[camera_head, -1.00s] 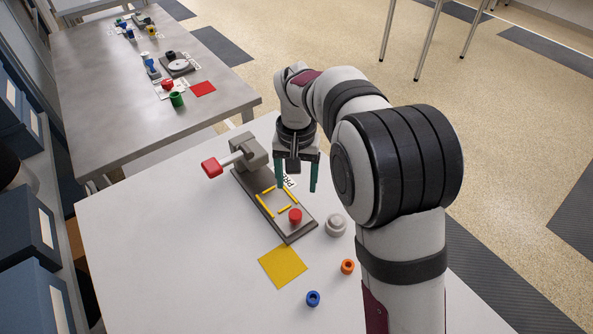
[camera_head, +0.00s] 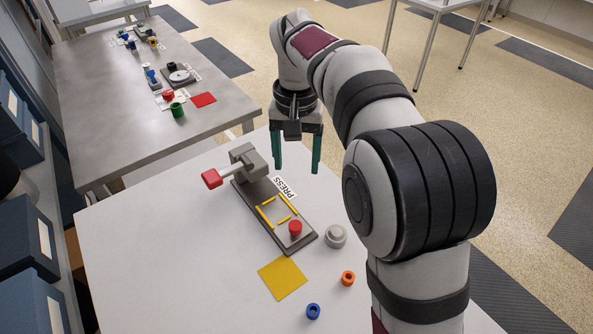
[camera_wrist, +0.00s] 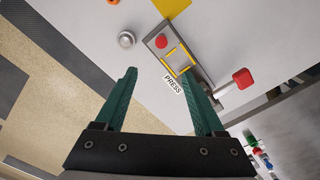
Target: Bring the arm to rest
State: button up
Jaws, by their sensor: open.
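My gripper (camera_head: 297,168) is open and empty, raised at the far edge of the white table (camera_head: 150,240). Its two green fingers point down and stand apart; they also show in the wrist view (camera_wrist: 165,95). The press (camera_head: 270,212) lies on the table below and to the left of my gripper. It has a dark base, yellow guide strips, a grey block with a red-tipped lever (camera_head: 212,178), and a "PRESS" label (camera_head: 285,188). A red piece (camera_head: 295,228) sits on the near end of its base. My gripper touches nothing that I can see.
A grey knob-like piece (camera_head: 336,236), an orange ring (camera_head: 348,278), a blue ring (camera_head: 313,311) and a yellow square (camera_head: 282,278) lie on the table. A second grey table (camera_head: 120,95) with several small parts stands at the back left. The white table's left side is clear.

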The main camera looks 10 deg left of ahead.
jog(key=shift+r, duration=0.85)
jog(key=shift+d, duration=0.1)
jog(key=s+d+m+y, duration=0.1)
jog(key=s+d+m, duration=0.1)
jog(key=s+d, duration=0.55)
jog(key=s+d+m, duration=0.2)
jog(key=s+d, duration=0.2)
jog(key=s, duration=0.7)
jog(key=s+d+f+m, duration=0.1)
jog(key=s+d+f, duration=0.1)
jog(key=s+f, duration=0.4)
jog(key=s, duration=0.3)
jog(key=shift+s+m+y, duration=0.3)
jog(key=shift+s+y, duration=0.05)
jog(key=shift+y, duration=0.05)
